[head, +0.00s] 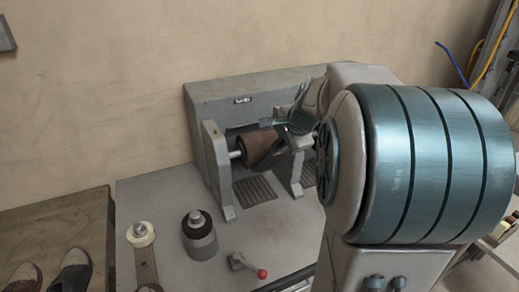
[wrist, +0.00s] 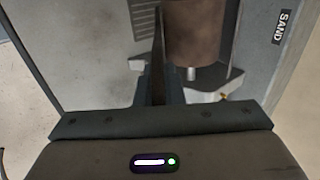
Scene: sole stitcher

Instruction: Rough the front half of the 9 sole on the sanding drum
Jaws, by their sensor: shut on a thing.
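The brown sanding drum (head: 256,143) sits between grey brackets on the grey machine; it also shows at the top of the wrist view (wrist: 192,30). My gripper (head: 287,127) is beside the drum on its right. In the wrist view my gripper (wrist: 158,92) is shut on a thin dark brown piece, seen edge-on, which looks like the sole (wrist: 158,60). The sole stands close to the left side of the drum there; I cannot tell whether they touch. Its size mark does not show, and my arm hides much of it in the head view.
The machine's grey housing (head: 235,94) backs the drum, with brackets on both sides. A dark-topped cylinder (head: 200,240), a white roll (head: 140,234) and a red-knobbed lever (head: 248,264) stand in front. Shoes (head: 74,272) are on the brown table at left.

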